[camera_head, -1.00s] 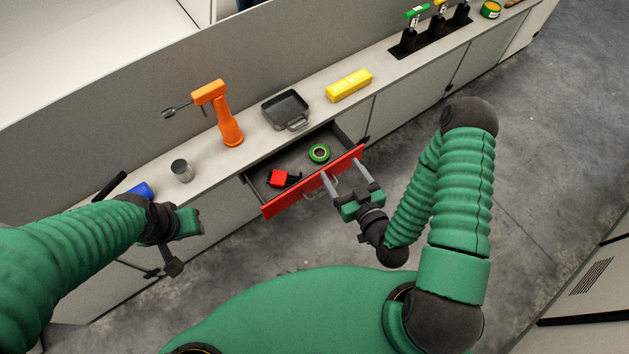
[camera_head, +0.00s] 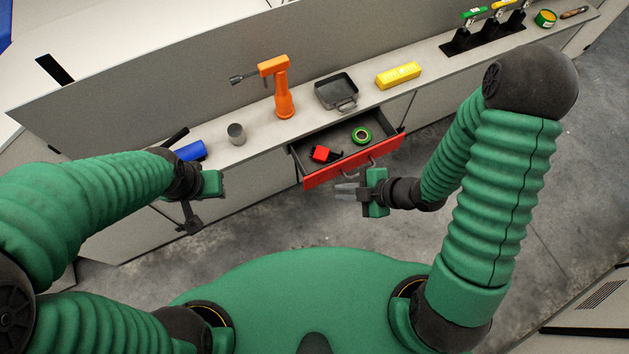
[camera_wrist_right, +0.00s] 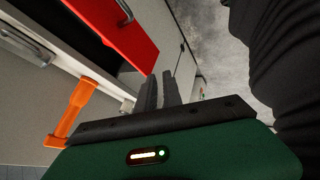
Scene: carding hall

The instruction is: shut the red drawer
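The red drawer (camera_head: 353,164) stands open, pulled out from under the grey counter, with a grey bar handle on its front. A red-and-black object (camera_head: 322,154) and a green ring (camera_head: 362,135) lie in it. My right gripper (camera_head: 337,191) is just outside the drawer front, apart from it and empty, with its fingers close together. In the right wrist view the drawer front (camera_wrist_right: 120,28) is beyond the fingertips (camera_wrist_right: 159,76), up and to the left. My left gripper (camera_head: 190,222) hangs by the counter's left part; its finger gap is not clear.
On the counter (camera_head: 300,124) are a blue cylinder (camera_head: 190,151), a metal cup (camera_head: 236,134), an orange tool (camera_head: 284,100), a grey tray (camera_head: 337,91) and a yellow box (camera_head: 398,75). A black tool rack (camera_head: 485,36) stands farther right. The floor before the drawer is clear.

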